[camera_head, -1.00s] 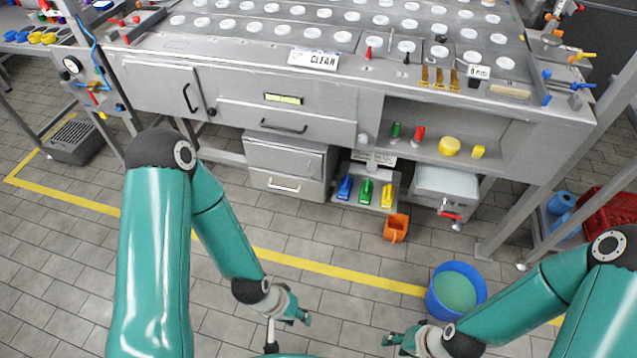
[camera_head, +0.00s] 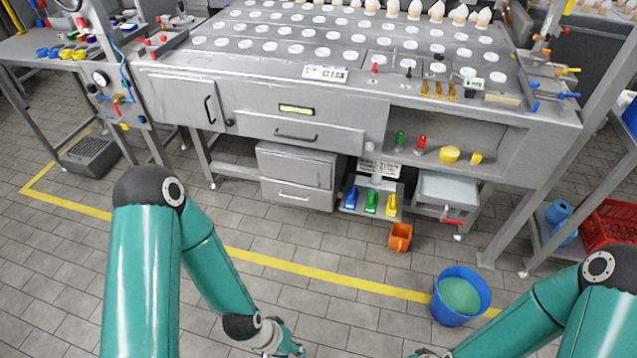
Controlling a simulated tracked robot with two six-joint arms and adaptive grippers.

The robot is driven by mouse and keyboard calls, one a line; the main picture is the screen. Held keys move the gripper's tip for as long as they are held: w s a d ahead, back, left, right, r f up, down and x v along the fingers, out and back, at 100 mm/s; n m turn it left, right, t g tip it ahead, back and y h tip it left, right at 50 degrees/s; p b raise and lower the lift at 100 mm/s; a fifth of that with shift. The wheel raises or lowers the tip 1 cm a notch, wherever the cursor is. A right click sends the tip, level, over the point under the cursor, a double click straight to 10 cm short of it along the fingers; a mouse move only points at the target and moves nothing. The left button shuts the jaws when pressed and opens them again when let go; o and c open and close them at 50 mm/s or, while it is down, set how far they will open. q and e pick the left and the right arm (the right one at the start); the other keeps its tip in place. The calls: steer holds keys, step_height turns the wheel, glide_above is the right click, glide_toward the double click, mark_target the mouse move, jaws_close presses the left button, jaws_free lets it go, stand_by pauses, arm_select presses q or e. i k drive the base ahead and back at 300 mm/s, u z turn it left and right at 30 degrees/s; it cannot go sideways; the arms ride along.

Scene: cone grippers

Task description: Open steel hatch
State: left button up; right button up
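The steel hatch (camera_head: 180,98) is a flat grey door at the left end of the bench front. It looks shut. Its black upright handle (camera_head: 208,109) is near its right edge. My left gripper (camera_head: 290,348) hangs low at the bottom edge, well below and in front of the hatch, and touches nothing that I can see. It is partly cut off, so its opening cannot be told. Only a bit of my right gripper (camera_head: 428,354) shows at the bottom edge, too little to tell its state.
A blue bucket (camera_head: 461,311) and an orange container (camera_head: 400,239) stand on the tiled floor. A gauge panel (camera_head: 105,85) stands left of the hatch. The floor before the hatch is clear apart from my arm.

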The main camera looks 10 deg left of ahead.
mark_target(293, 174)
steer(key=u, duration=0.05)
steer(key=i, duration=0.9)
steer(key=z, duration=0.05)
